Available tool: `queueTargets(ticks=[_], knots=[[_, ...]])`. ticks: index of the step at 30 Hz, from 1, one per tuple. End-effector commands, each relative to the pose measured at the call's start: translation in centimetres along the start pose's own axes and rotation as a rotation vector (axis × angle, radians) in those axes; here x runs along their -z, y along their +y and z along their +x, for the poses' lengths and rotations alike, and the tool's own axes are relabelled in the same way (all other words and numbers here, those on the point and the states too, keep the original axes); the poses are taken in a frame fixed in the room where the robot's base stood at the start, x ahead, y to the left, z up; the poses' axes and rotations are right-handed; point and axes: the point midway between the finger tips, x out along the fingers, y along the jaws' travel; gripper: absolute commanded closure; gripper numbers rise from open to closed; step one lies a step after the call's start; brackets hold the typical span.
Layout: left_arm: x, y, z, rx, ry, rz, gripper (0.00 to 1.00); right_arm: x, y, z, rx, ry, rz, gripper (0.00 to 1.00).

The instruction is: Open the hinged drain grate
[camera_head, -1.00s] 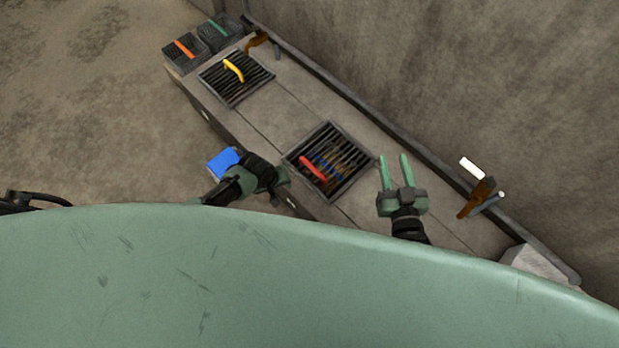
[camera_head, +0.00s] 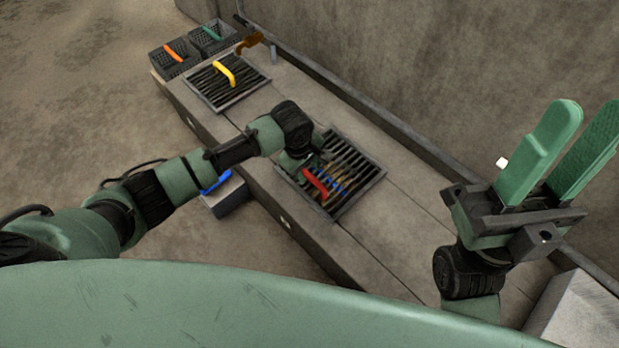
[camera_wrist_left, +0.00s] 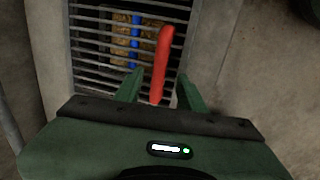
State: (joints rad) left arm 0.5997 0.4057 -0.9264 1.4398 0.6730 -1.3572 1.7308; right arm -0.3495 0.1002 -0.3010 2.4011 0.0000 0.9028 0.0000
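A drain grate (camera_head: 358,160) with dark bars in a grey frame lies flat in the ledge. A red handle (camera_head: 315,184) sits on its near left side, and a blue strip shows among brown pieces under the bars. My left gripper (camera_head: 301,168) is at the handle's upper end, partly hidden by its own wrist. In the left wrist view its fingers (camera_wrist_left: 159,76) stand apart, one on each side of the red handle (camera_wrist_left: 163,60); contact cannot be told. My right gripper (camera_head: 572,150) is open and empty, raised at the right. A second grate (camera_head: 247,90) has a yellow handle (camera_head: 224,73).
Two black baskets, one with an orange handle (camera_head: 173,54) and one with a green handle, stand at the ledge's far left end. A box with a blue top (camera_head: 217,184) sits on the floor beside the ledge. A wall runs along the back. A pale block (camera_head: 580,312) is at lower right.

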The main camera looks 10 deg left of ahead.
Motion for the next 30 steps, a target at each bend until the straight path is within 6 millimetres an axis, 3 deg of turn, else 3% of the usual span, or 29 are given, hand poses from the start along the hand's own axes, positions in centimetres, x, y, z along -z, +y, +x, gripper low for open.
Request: queueTargets(ticks=[1, 6, 17, 21, 30], knots=[[0.0, -0.1, 1.3, 0.001, 0.0, 0.001, 0.6, -0.2, 0.0, -1.0, 0.0, -0.001, 0.0, 0.64], [0.0, 0.0, 3.0, 0.0, 0.0, 0.001, 0.6, -0.5, 0.0, -0.8, 0.01, 0.021, -0.004, 0.64], [0.0, 0.0, 3.3, -0.002, 0.0, 0.002, 0.6, -0.5, 0.0, -0.6, 0.013, 0.025, -0.004, 0.64], [0.0, 0.0, 3.3, -0.001, 0.0, 0.001, 0.99, -0.5, 0.0, -0.6, 0.013, 0.025, -0.004, 0.64], [0.0, 0.0, 3.3, -0.001, 0.0, 0.001, 1.0, -0.5, 0.0, -0.6, 0.013, 0.024, -0.004, 0.64]])
